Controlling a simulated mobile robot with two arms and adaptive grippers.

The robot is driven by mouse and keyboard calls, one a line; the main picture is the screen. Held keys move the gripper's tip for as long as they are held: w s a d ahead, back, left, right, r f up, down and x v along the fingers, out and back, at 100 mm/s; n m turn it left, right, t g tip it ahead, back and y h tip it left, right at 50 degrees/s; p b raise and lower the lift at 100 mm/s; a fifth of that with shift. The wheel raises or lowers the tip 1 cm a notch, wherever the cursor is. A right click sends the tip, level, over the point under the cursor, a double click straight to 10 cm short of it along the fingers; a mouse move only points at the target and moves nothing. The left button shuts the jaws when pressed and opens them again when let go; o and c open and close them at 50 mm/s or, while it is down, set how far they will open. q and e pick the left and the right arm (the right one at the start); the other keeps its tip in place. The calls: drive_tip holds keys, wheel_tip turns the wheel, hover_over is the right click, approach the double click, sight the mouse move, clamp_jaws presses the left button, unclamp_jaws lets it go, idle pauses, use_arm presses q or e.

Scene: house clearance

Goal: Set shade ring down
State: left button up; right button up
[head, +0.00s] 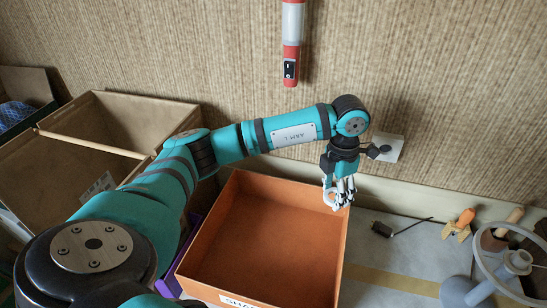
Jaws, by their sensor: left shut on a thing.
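My left gripper (341,195) points down at the far right corner of an open orange box (200,240). It is shut on a small pale ring, the shade ring (327,196), which shows only partly beside the fingers. The ring is at the height of the box's rim or a little above; I cannot tell whether it touches the rim. The part of the box's floor that shows is bare. A label starting with "SHA" is on the box's near side. My right gripper is not in view.
Open cardboard boxes (110,120) stand at the left. A red-and-white torch (291,45) hangs on the wall.

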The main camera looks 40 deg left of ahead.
use_arm(q)
drive_tip(key=w+a+f+n, duration=0.1)
drive_tip(key=w+a+n, duration=0.15)
drive_tip(key=n, duration=0.45)
drive_tip(key=n+b, duration=0.3)
drive_tip(key=b, duration=0.8)
hover_over(323, 228)
wheel_tip(323, 228, down, 15)
wheel_tip(323, 228, down, 4)
drive_tip(key=b, duration=0.3)
drive_tip(key=shift+r, duration=0.15)
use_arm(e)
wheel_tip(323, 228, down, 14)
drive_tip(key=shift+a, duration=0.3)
use_arm(q)
drive_tip(key=o, duration=1.4)
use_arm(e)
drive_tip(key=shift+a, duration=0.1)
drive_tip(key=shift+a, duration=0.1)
